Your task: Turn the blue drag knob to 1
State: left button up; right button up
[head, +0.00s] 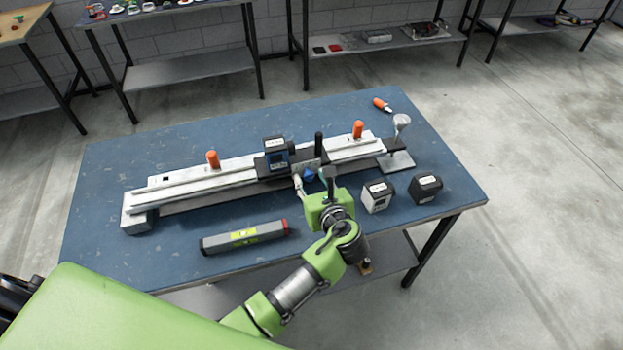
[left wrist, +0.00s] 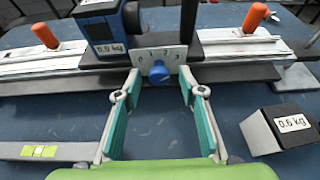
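The blue drag knob (head: 308,174) is on the front of a light plate on the track's carriage. In the left wrist view the knob (left wrist: 158,73) sits under the marks 0, 1, 2 and 3 on the plate (left wrist: 151,56). I cannot tell which mark it points to. My left gripper (left wrist: 159,78) has teal fingers, spread wide and open. The fingertips are on either side of the knob, with a visible gap on each side. In the head view the left gripper (head: 311,183) reaches in from the front, partly hiding the plate. My right gripper is not in view.
A long track (head: 180,185) with orange handles crosses the blue table (head: 110,165). A 0.9 kg block (left wrist: 108,27) sits on the carriage. A grey bar (head: 243,236) lies in front of the track.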

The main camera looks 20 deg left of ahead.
pick_arm(q)
grip_shut()
